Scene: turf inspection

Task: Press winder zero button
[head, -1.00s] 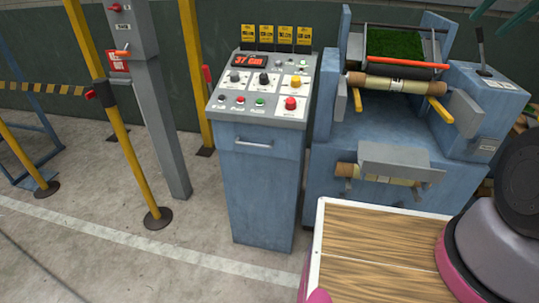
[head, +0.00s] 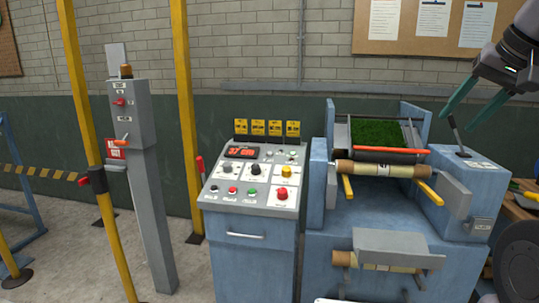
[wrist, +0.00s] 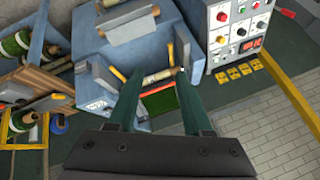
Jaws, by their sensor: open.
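The winder control console (head: 247,250) is a blue pedestal with a sloped grey panel. The panel also shows in the wrist view (wrist: 237,30), upside down. My gripper (head: 465,105) is open and empty, at the upper right in the head view, above the winder and well apart from the panel. Its fingers show in the wrist view (wrist: 160,95).
The blue winder (head: 375,215) with a green turf strip (head: 376,133) and a cardboard-cored roll (head: 380,169) stands right of the console. A grey post (head: 143,190) and yellow poles (head: 186,120) stand left. Yellow tags (head: 267,128) rise behind the panel.

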